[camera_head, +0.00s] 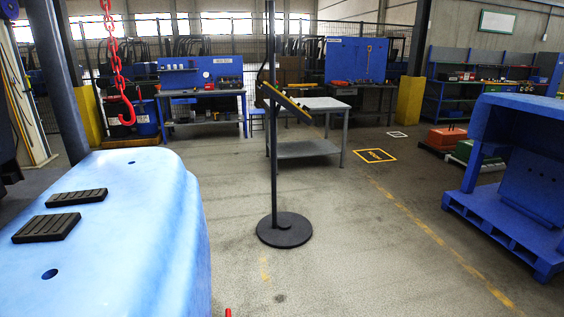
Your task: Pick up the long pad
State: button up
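Two black ribbed pads lie flat and apart on top of a blue counterweight (150,215) at the left. The farther pad (77,197) is narrow and looks like the long pad. The nearer pad (46,228) is broader front to back and lies closer to the left edge. Their true lengths are hard to compare from this angle. My gripper is not in view, and nothing covers either pad.
A red chain and hook (120,105) hang beyond the counterweight. A dark post on a round base (284,230) stands mid-floor, with a grey table (305,148) behind. A blue fixture on a pallet (510,228) is at right.

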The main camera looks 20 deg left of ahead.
aim_at(93, 196)
jog(key=i+u, duration=0.25)
jog(key=u, duration=0.25)
jog(key=i+l+u, duration=0.15)
jog(key=u, duration=0.35)
jog(key=i+l+u, duration=0.25)
jog(key=u, duration=0.2)
jog(key=i+l+u, duration=0.2)
jog(key=u, duration=0.3)
jog(key=i+l+u, duration=0.2)
jog(key=u, duration=0.15)
jog(key=i+l+u, duration=0.15)
jog(key=l+u, duration=0.2)
jog(key=i+l+u, duration=0.1)
jog(key=l+u, duration=0.95)
jog(key=i+l+u, duration=0.1)
jog(key=l, duration=0.25)
jog(key=i+l+u, duration=0.1)
jog(key=l, duration=0.2)
jog(key=i+l, duration=0.15)
jog(key=l, duration=0.2)
jog(key=u, duration=0.05)
